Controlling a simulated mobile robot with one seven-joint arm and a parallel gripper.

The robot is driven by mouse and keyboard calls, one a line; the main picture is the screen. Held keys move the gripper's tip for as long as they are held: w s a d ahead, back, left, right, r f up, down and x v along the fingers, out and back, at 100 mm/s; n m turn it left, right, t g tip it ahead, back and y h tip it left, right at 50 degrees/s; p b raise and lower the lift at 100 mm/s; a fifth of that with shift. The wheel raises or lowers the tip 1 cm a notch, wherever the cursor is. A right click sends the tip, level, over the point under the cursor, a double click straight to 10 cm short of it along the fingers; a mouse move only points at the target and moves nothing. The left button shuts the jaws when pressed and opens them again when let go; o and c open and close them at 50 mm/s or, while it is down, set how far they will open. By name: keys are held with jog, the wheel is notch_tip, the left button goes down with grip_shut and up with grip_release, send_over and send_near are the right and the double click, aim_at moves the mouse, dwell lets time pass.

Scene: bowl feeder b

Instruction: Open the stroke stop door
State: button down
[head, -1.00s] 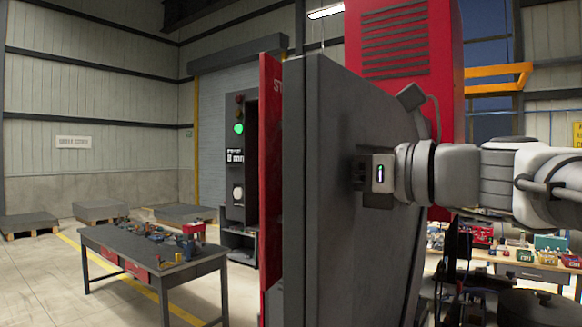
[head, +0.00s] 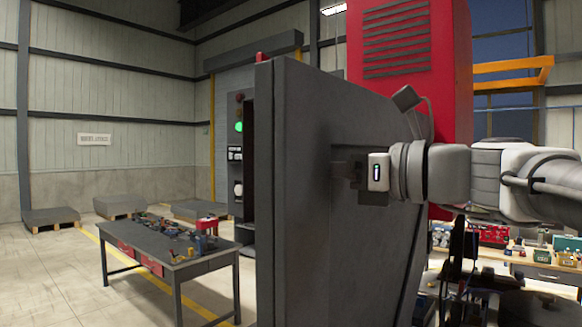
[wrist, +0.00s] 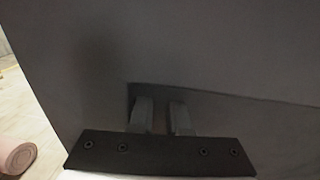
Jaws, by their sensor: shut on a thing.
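The stroke stop door (head: 290,220) is a thick dark grey panel standing upright and swung open in the head view. Its broad grey face is toward my arm, and only a small red piece shows at its top. My gripper (head: 345,175) comes from the right and is shut at this face, about mid-height. In the wrist view the two fingers (wrist: 160,117) are close together against the grey door surface (wrist: 220,50). The exact part between the fingers is hidden.
A red cabinet (head: 415,50) with vents stands behind the door. A workbench (head: 130,235) with small parts stands at the left, with pallets (head: 50,217) beyond. Another bench with boxes (head: 485,236) is at the right. Open floor lies at the front left.

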jog(key=shift+d+r, duration=0.1)
jog(key=shift+r, duration=0.05)
jog(key=c, duration=1.2)
grip_release()
jog(key=shift+w, duration=0.1)
jog(key=shift+o, duration=0.2)
jog(key=shift+w, duration=0.1)
jog(key=b+v, duration=0.2)
jog(key=v, duration=1.5)
jog(key=shift+d+b, duration=0.2)
jog(key=shift+b, duration=0.1)
